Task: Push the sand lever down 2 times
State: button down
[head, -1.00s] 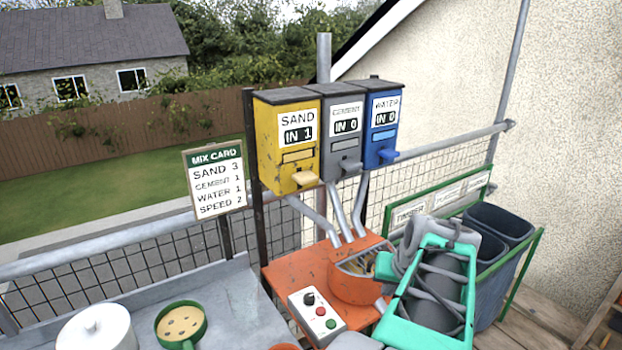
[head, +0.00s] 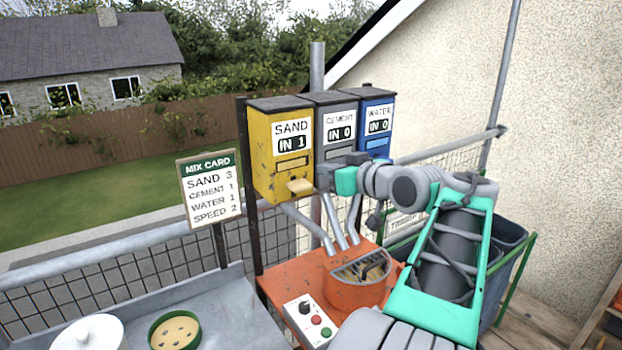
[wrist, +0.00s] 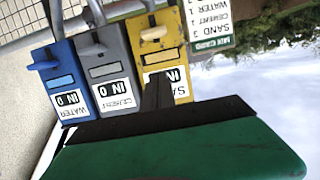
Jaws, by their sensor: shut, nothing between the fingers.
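The yellow sand dispenser (head: 270,165) hangs at the left of three dispensers, and its counter reads IN 1. Its pale sand lever (head: 300,186) sticks out at the lower front. The lever also shows in the wrist view (wrist: 153,33), which is upside down. My gripper (head: 322,178) is in front of the dispensers, just right of the sand lever in the head view, and covers the cement lever there. Its dark fingers (wrist: 158,92) are shut and empty in the wrist view, over the sand dispenser's front. I cannot tell whether they touch anything.
The grey cement dispenser (head: 337,112) and blue water dispenser (head: 376,106) stand close beside it, both reading IN 0. Chutes (head: 310,228) lead down to an orange mixer (head: 355,291). The mix card (head: 209,189) lists sand 3. A control box (head: 310,320) sits below.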

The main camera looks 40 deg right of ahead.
jog(key=p, duration=0.4)
send_over(306, 181)
jog(key=s+a, duration=0.2)
jog(key=s, duration=0.1)
notch_tip(306, 181, down, 2)
notch_tip(306, 181, down, 4)
jog(key=shift+s+a+r, duration=0.1)
jog(key=shift+f, duration=0.3)
jog(key=shift+f, duration=0.1)
notch_tip(306, 181, down, 4)
jog(key=b, duration=0.4)
jog(key=shift+r, duration=0.2)
